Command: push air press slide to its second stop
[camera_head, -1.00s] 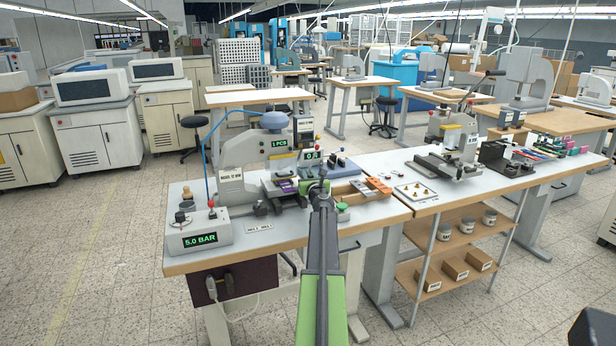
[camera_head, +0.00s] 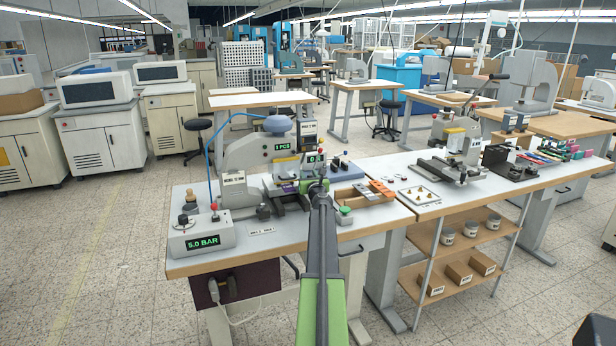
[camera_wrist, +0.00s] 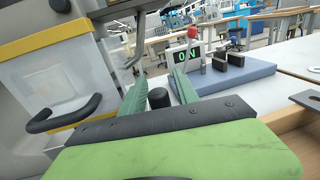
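The air press (camera_head: 240,165) stands on the left table in the head view, grey with a blue knob on top and a blue hose. Its slide, with a purple part (camera_head: 285,187) on it, lies low at the press front, partly hidden by my gripper (camera_head: 318,185). In the wrist view, the green fingers of my gripper (camera_wrist: 158,88) stand apart, with a short black knob (camera_wrist: 158,98) between them. I cannot tell whether either finger touches the knob. The slide's stops cannot be made out.
A control box (camera_head: 201,232) reading 5.0 BAR sits at the table's front left. A wooden tray (camera_head: 350,200) is right of my gripper. A second press (camera_head: 455,150) stands farther right.

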